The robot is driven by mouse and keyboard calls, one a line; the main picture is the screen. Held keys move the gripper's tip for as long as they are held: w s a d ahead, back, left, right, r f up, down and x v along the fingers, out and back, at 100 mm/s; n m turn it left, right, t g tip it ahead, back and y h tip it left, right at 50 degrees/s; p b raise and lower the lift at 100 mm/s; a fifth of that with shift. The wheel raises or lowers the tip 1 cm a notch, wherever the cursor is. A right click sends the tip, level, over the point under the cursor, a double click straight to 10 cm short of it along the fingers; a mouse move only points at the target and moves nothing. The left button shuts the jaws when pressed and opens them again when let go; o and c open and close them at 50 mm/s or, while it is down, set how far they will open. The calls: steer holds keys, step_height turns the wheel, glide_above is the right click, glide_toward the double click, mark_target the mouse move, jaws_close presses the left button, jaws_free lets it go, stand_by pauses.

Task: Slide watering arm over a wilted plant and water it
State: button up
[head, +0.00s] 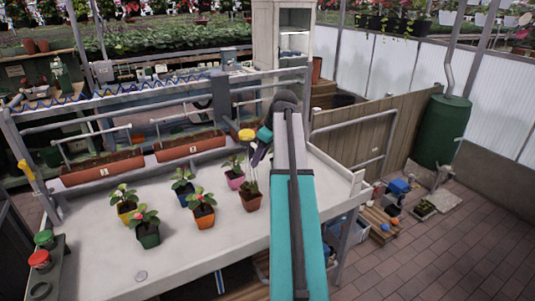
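My gripper (259,148) is above the right part of the white bench (180,260), beyond the small pots. It is small and partly hidden by my teal arm, so I cannot tell whether its fingers are open. A yellow round piece (246,135) is beside it; contact is unclear. Below it is a reddish pot (250,202) with thin, pale, sparse stems, possibly a wilted plant. Leafy plants stand in a yellow pot (128,215), a blue pot (186,198), an orange pot (203,219), a green pot (148,236) and a pink pot (235,183). I cannot clearly identify the watering arm.
Long brown planters (103,169) line the bench's back, under grey metal rails (80,130). A green button (45,239) and a red button (39,260) are at the left. A wooden fence (355,145) and green barrel (440,130) are at right. Brick floor is open at lower right.

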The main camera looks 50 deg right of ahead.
steer(key=shift+r, duration=0.15)
steer(key=shift+r, duration=0.15)
steer(key=b+v, duration=0.3)
steer(key=v, duration=1)
steer(key=shift+s, duration=0.2)
steer(key=shift+d+r, duration=0.1)
stand_by(0.4)
